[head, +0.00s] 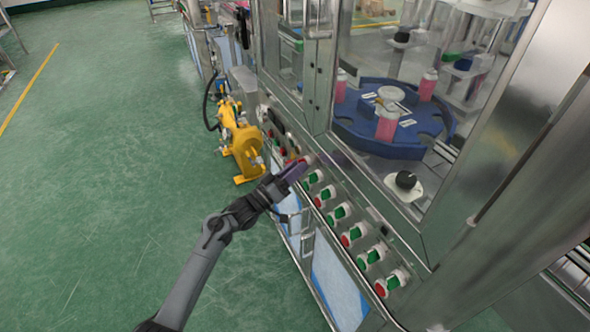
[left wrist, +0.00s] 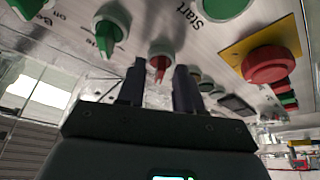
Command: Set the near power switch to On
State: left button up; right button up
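My left gripper (head: 299,166) is at the machine's front control panel (head: 337,187), over the row of switches. In the left wrist view its two dark fingers (left wrist: 158,83) stand apart, with a red rotary switch (left wrist: 160,62) just ahead, between the fingertips. A gap shows on both sides of its red handle. Green rotary switches (left wrist: 112,27) sit beside it, with partly readable print such as "on" and "Start". I cannot read which switch is the power switch, nor the red one's label. My right gripper is not in view.
A red mushroom button (left wrist: 268,64) on a yellow plate stands out from the panel. More red and green switches (head: 339,212) run toward the near end. Glass and a metal frame rise behind the panel. A yellow machine (head: 241,140) stands beyond; the green floor is open at left.

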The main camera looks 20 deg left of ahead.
pick_arm(q)
grip_shut()
jog(key=shift+w+a+f+m+g+h+b, duration=0.1)
jog(key=shift+m+g+h+b, duration=0.9)
jog(key=shift+m+b, duration=1.4)
jog(key=shift+w+a+r+m+g+h+b, duration=0.15)
jog(key=shift+m+g+h+b, duration=1.05)
jog(key=shift+m, duration=2.2)
jog(key=shift+w+a+f+m+g+h+b, duration=0.15)
jog(key=shift+m+g+h+b, duration=0.65)
jog(key=shift+m+b, duration=1.7)
jog(key=shift+m+p, duration=0.4)
jog(key=shift+m, duration=0.2)
grip_release()
